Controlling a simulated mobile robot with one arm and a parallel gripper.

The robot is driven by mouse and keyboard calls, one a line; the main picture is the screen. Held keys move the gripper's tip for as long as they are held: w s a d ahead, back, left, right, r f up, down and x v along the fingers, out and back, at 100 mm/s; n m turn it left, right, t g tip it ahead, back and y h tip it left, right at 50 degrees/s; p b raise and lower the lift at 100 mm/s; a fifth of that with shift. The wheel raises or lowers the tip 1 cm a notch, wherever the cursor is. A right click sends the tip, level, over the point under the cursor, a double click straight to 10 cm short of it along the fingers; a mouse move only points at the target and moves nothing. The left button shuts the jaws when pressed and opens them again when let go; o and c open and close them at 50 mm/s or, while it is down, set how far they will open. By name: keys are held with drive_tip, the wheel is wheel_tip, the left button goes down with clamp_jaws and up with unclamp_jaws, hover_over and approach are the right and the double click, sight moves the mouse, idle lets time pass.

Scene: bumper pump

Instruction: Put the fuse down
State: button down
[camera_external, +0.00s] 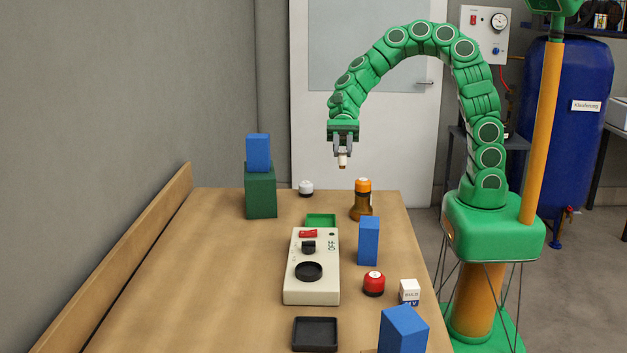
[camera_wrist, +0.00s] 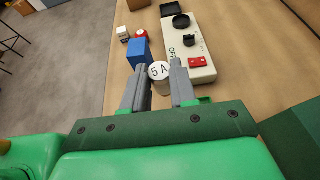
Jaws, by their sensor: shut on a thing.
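My gripper (camera_external: 343,153) is shut on the fuse (camera_external: 343,161), a small white cylinder with a brownish band, and holds it upright in the air above the far part of the table. In the wrist view the fuse's round end, marked "5 A" (camera_wrist: 159,71), sits between the two grey fingers (camera_wrist: 158,82). Below stands a cream control box (camera_external: 312,278) with a red switch, a small black knob and a round black recess. A green tray (camera_external: 321,218) lies behind the box, and a black tray (camera_external: 315,347) lies in front of it.
Blue blocks stand right of the box (camera_external: 369,241), at the front (camera_external: 403,331) and on a dark green block (camera_external: 260,194). An amber bottle with an orange cap (camera_external: 362,199), a red-topped piece (camera_external: 374,283), a bulb carton (camera_external: 410,290) and a white-topped piece (camera_external: 306,188) stand around. The left table is clear.

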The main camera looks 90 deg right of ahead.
drive_tip(key=s+a+n+g+h, duration=0.15)
drive_tip(key=s+a, duration=0.35)
drive_tip(key=a, duration=0.6)
drive_tip(key=s+a+n+g, duration=0.3)
drive_tip(key=s+a, duration=0.2)
drive_tip(key=a, duration=0.5)
drive_tip(key=s+a+n+g, duration=0.25)
drive_tip(key=s+a, duration=0.25)
drive_tip(key=a, duration=0.6)
drive_tip(key=shift+m, duration=0.3)
drive_tip(key=shift+w+a+f, duration=1.5)
drive_tip(key=shift+a+f, duration=0.25)
drive_tip(key=shift+f, duration=0.75)
drive_tip(key=shift+w+a+f, duration=1.45)
drive_tip(key=shift+a+f, duration=0.35)
drive_tip(key=shift+f, duration=0.65)
drive_tip(key=shift+w+a+f, duration=1.5)
drive_tip(key=shift+a+f, duration=0.25)
drive_tip(key=shift+f, duration=2.3)
drive_tip(key=shift+f, duration=0.15)
drive_tip(key=c, duration=0.9)
unclamp_jaws()
